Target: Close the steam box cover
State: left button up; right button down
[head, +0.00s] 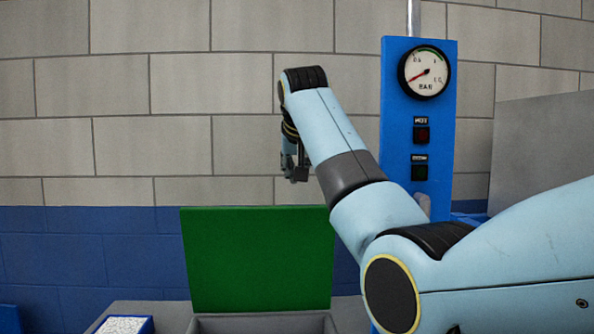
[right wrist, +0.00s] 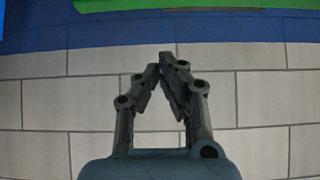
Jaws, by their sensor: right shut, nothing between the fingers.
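The steam box has a green cover (head: 258,260) that stands open, raised nearly upright at the back of the grey box (head: 262,324). Only the box's upper rim shows at the bottom of the head view. My right gripper (head: 297,176) is above the cover's top edge, apart from it, pointing down. In the right wrist view the right gripper (right wrist: 168,62) has its fingertips together with nothing between them. A strip of the green cover (right wrist: 180,4) shows at the top of that view. My left gripper is not in view.
A blue panel (head: 398,120) with a pressure gauge (head: 424,72) and two dark buttons stands right of the cover, partly behind my right arm. A blue tray with white contents (head: 124,325) is at lower left. A grey block wall (head: 150,90) is behind.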

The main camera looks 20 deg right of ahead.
jog(key=x, duration=0.8)
jog(key=s+p, duration=0.1)
jog(key=s, duration=0.1)
jog(key=s+a+p, duration=0.1)
jog(key=s, duration=0.1)
jog(key=shift+s+a+f, duration=0.1)
jog(key=shift+a, duration=0.05)
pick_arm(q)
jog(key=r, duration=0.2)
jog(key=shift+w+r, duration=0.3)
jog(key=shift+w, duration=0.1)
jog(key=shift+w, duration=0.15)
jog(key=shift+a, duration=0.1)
pick_arm(e)
jog(key=shift+f, duration=0.1)
